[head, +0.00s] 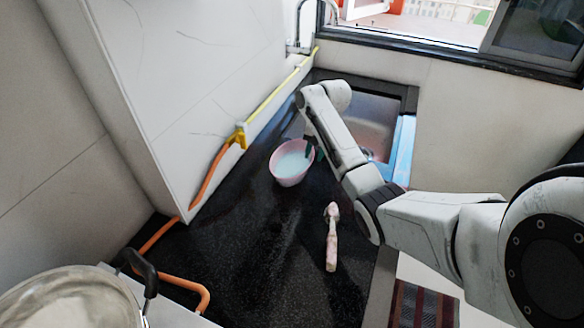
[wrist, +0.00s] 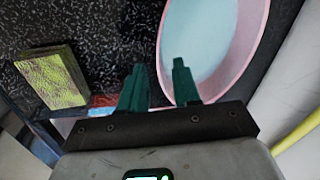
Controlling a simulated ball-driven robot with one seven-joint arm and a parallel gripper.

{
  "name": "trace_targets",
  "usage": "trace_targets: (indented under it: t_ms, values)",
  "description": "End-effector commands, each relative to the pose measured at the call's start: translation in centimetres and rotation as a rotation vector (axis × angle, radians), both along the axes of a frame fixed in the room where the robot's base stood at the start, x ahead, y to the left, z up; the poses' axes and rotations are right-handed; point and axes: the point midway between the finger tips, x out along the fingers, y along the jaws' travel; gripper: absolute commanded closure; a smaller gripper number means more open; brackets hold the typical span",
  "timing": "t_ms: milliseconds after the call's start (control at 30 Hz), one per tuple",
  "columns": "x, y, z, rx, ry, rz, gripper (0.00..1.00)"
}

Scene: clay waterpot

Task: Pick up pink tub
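The pink tub (head: 289,180) stands upright on the black counter, left of the sink, with a pale bluish inside. My gripper (head: 311,150) is at the tub's right rim in the head view, partly hidden by my arm. In the wrist view the tub (wrist: 257,52) fills the upper right. My gripper (wrist: 158,66) is open there, its two green fingers apart. One finger overlaps the tub's inside and the other is outside, with the near rim between them in the picture. I cannot tell how deep the fingers reach or whether they touch the tub.
A pinkish brush-like object (head: 331,238) lies on the counter in front of the tub. A yellow-green sponge-like block (wrist: 51,77) is at the left in the wrist view. A sink (head: 372,125) is behind my arm. An orange hose (head: 209,178) runs along the white wall panel.

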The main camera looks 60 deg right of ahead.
Motion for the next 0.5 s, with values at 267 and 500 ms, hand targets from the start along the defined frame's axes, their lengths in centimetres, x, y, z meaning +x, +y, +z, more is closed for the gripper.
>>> trace_targets:
  t_ms: [267, 500]
  values:
    - [0.9, 0.5, -3.6, 0.000, 0.002, 0.000, 0.68]
    - [1.0, 0.5, -4.2, -0.001, 0.000, 0.000, 0.68]
